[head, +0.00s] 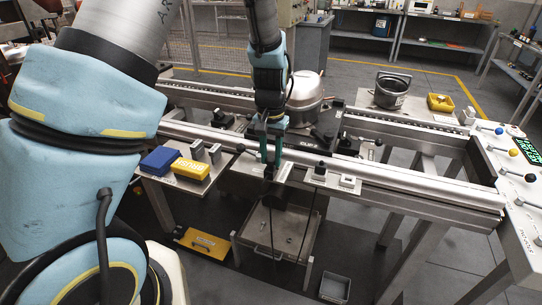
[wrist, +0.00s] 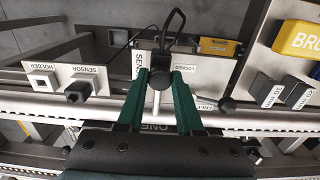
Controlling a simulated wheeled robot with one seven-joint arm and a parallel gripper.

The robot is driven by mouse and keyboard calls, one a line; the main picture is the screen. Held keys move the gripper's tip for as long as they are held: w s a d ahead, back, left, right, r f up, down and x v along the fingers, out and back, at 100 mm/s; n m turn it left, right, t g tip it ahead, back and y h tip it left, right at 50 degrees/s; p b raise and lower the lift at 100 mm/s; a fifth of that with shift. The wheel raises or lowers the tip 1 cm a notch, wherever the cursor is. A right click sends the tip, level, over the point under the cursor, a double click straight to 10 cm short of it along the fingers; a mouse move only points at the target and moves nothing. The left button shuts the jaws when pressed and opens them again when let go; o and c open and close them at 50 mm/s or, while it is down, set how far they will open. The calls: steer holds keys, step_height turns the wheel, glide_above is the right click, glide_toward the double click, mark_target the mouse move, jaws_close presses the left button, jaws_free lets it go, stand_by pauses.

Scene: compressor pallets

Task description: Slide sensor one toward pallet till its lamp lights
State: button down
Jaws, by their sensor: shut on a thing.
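My gripper (head: 270,163) reaches down at the near rail of the conveyor. In the wrist view its green fingers (wrist: 160,76) are closed around sensor one, whose silver barrel (wrist: 156,100) shows between them. Labels reading "SEN" and "ONE" are partly covered by the fingers. A dark round knob (wrist: 227,105) sits right of the fingers, near a "LOCKED" label (wrist: 185,70). The pallet (head: 328,130) is a dark plate on the conveyor behind my gripper, with a silver compressor (head: 305,92) at it. I cannot make out the sensor's lamp or the gap to the pallet.
Right of my gripper stand another sensor (head: 320,172) and a holder (head: 347,182). A shelf at left carries a blue box (head: 159,160), a yellow box (head: 190,169) and grey blocks. A lever panel (head: 510,170) is at far right. A dark cable hangs below my gripper.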

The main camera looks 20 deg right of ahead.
stand_by(0.3)
steer(key=shift+w+d, duration=0.35)
steer(key=shift+w, duration=0.05)
steer(key=c, duration=0.5)
jaws_free()
steer(key=shift+c, duration=0.2)
steer(key=shift+r, duration=0.1)
step_height(320, 180, up, 11)
steer(key=b, duration=0.2)
steer(key=shift+a+f, duration=0.1)
steer(key=shift+f, duration=0.1)
